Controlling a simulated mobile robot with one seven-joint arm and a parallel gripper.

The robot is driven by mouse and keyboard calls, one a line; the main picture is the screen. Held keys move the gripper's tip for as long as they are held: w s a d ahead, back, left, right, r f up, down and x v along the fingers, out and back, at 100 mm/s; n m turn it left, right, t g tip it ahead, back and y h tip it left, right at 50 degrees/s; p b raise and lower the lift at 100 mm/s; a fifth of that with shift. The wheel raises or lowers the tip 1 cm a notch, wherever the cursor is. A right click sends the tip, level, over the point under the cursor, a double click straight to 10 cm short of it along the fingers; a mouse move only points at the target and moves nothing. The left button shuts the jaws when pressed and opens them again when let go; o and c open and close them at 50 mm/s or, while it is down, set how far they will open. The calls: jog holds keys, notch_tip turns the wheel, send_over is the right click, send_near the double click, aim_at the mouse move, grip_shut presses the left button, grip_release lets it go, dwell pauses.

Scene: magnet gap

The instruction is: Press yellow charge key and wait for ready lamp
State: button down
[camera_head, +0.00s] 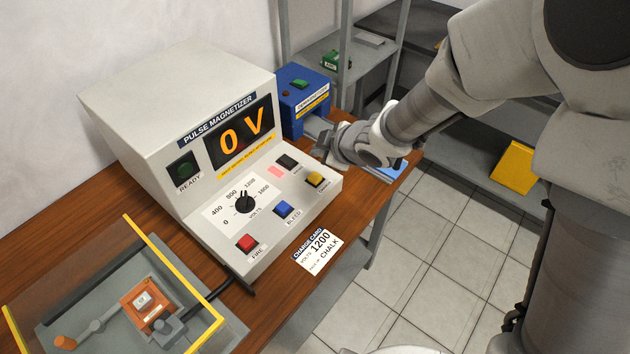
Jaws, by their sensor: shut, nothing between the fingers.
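The pulse magnetizer (190,120) is a cream box with a sloped control panel on the wooden bench. Its display (240,134) reads 0 V in orange. The ready lamp (184,169) is dark green and looks unlit. The yellow charge key (315,179) is at the right end of the panel. The voltage dial (244,203) points up, near the 1200 mark. A blue key (283,208) marked bleed and a red fire key (247,243) sit to its left. My gripper (320,150) is shut and empty, above and behind the yellow key, apart from it.
A blue demagnetizer (303,101) stands behind the magnetizer, near my gripper. A fixture with a yellow-edged clear guard (180,267) is at lower left. Shelves (345,65) stand behind.

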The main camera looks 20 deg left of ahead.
aim_at(313, 172)
jog(key=shift+f+b, duration=2.15)
jog(key=shift+f, duration=0.55)
jog(key=shift+f+b, duration=0.4)
jog(key=shift+f+b, duration=0.5)
jog(key=shift+f, duration=0.05)
dwell(0.4)
jog(key=shift+r, duration=0.15)
jog(key=shift+r+p, duration=0.85)
jog(key=shift+p, duration=0.05)
notch_tip(313, 172, up, 5)
jog(key=p, duration=0.4)
jog(key=shift+p, duration=0.3)
dwell(0.5)
